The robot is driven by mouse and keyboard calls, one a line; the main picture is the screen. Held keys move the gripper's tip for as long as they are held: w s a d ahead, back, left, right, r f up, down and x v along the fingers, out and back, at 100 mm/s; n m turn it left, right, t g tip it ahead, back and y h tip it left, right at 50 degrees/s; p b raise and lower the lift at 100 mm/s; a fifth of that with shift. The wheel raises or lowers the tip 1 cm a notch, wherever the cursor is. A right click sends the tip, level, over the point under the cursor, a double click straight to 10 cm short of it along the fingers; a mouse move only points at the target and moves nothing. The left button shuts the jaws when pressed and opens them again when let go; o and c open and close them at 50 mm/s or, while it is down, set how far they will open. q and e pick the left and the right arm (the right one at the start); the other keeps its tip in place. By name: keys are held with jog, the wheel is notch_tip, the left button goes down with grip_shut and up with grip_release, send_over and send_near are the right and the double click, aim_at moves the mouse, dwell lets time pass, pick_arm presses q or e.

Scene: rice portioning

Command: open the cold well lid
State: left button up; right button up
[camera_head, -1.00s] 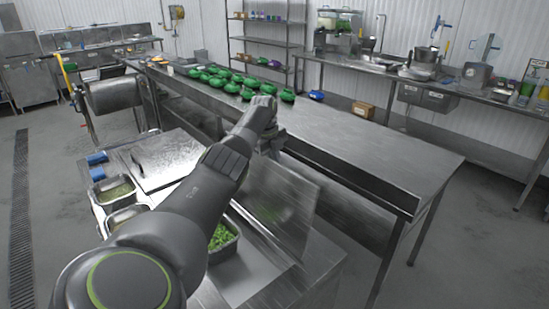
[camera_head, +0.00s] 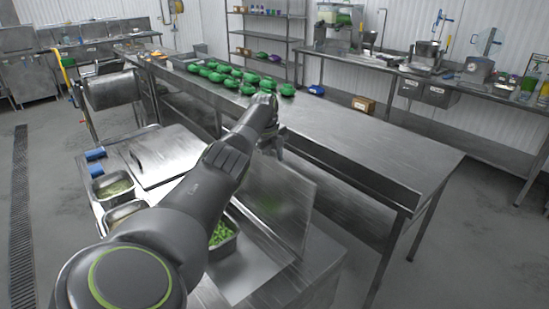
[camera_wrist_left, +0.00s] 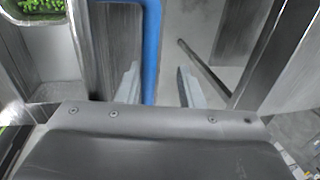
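A metal lid panel (camera_head: 282,208) stands raised and tilted at the right side of the cold well, beside an open pan of green food (camera_head: 222,236). A second metal lid (camera_head: 178,158) with a dark handle lies flat on the well's far part. My left gripper (camera_head: 279,150) is just above and behind the raised panel's upper edge, partly hidden by my arm. In the left wrist view its two fingers (camera_wrist_left: 158,88) are apart. A blue strip (camera_wrist_left: 152,45) shows between them, nearer the left finger; I cannot tell whether they touch it. My right gripper is out of view.
Small open pans (camera_head: 113,187) and blue items (camera_head: 95,155) are at the well's left edge. Shelves and counters line the walls.

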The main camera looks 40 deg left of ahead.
pick_arm(q)
jog(key=shift+s+r, duration=0.15)
jog(key=shift+r, duration=0.1)
jog(key=shift+a, duration=0.1)
jog(key=s+r+b, duration=0.3)
jog(key=r, duration=1.4)
jog(key=shift+b, duration=0.4)
jog(key=shift+s+r, duration=0.1)
